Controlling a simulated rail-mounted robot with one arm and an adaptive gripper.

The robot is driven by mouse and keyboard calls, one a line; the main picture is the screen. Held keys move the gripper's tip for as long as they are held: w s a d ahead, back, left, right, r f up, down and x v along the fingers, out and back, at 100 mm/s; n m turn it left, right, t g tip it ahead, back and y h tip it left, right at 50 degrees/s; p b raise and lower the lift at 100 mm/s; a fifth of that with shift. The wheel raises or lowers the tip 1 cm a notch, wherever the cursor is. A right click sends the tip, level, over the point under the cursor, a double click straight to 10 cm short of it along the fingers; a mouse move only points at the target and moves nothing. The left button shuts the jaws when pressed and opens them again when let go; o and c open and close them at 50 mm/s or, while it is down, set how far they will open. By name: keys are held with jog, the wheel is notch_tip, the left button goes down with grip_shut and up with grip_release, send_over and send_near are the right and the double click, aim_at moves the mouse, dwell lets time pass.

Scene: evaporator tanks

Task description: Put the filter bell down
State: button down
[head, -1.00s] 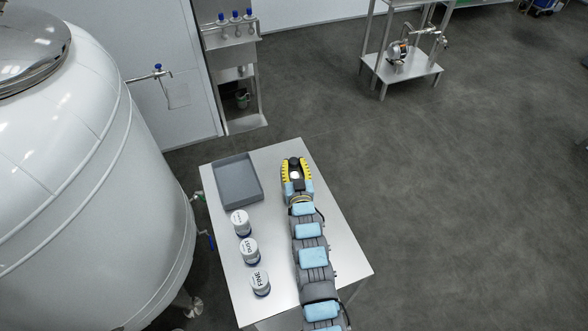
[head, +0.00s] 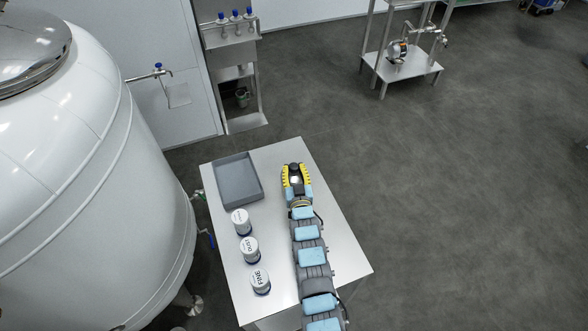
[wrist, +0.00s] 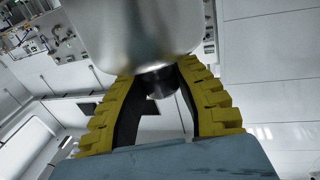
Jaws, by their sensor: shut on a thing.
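My gripper (head: 296,176), with yellow-backed fingers, is over the far right part of the steel table (head: 323,235). Its fingers are shut on the filter bell. In the wrist view the bell is a large silver, shiny body (wrist: 135,28) at the top, with a short dark stem (wrist: 161,82) between the fingertips (wrist: 158,76). From the head, the arm and fingers hide most of the bell. I cannot tell whether it touches the table.
A grey tray (head: 220,172) lies on the table left of my gripper. Three white-topped, labelled jars (head: 250,247) stand in a row along the left side. A big white tank (head: 90,180) is close on the left. The table's right strip is bare.

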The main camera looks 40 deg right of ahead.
jog(key=c, duration=0.8)
grip_release()
jog(key=shift+c, duration=0.2)
jog(key=shift+r, duration=0.15)
jog(key=b+v, duration=0.2)
jog(key=v, duration=1)
